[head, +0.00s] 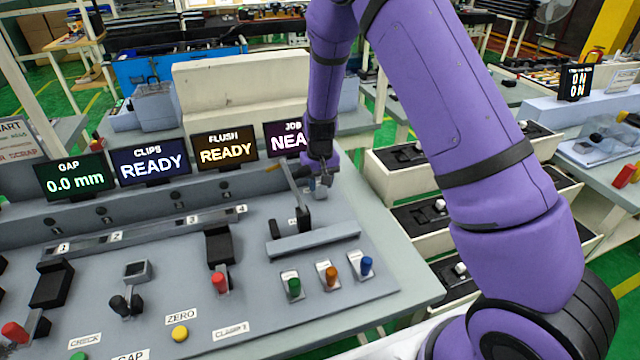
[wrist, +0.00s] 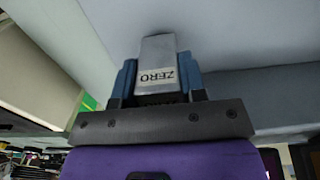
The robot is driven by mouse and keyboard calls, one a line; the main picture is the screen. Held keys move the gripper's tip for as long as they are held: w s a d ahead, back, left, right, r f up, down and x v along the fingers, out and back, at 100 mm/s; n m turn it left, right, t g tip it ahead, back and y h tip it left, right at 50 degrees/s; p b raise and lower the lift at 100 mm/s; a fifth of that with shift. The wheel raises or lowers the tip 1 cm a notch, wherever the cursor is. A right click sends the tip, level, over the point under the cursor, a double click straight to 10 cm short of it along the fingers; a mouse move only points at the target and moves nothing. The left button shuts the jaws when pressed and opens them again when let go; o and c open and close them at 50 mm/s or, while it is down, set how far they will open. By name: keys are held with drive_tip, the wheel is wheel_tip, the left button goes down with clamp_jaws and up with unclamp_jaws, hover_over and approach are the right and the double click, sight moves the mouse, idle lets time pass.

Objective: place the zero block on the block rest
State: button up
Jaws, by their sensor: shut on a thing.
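My gripper (head: 322,182) is at the back right of the grey bench, above or near its top, fingers down. In the wrist view its blue fingers (wrist: 158,82) are shut on the zero block (wrist: 157,52), a grey block with a white ZERO label that reads upside down. The block extends beyond the fingertips, in front of a plain grey surface. In the head view the block is too small to make out clearly. I cannot tell which fixture is the block rest; a small label and black upright (head: 304,212) stand just left of and below my gripper.
A raised grey bar (head: 315,243) lies in front of the black upright. Green, orange and blue knobs (head: 327,273) stand nearer. Clamps with red handles (head: 220,280) and a numbered rail (head: 150,232) are left. Displays (head: 226,150) line the back; trays (head: 410,158) stand right.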

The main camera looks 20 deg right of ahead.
drive_tip(key=shift+f, duration=0.3)
drive_tip(key=shift+f, duration=0.15)
drive_tip(key=o, duration=1.1)
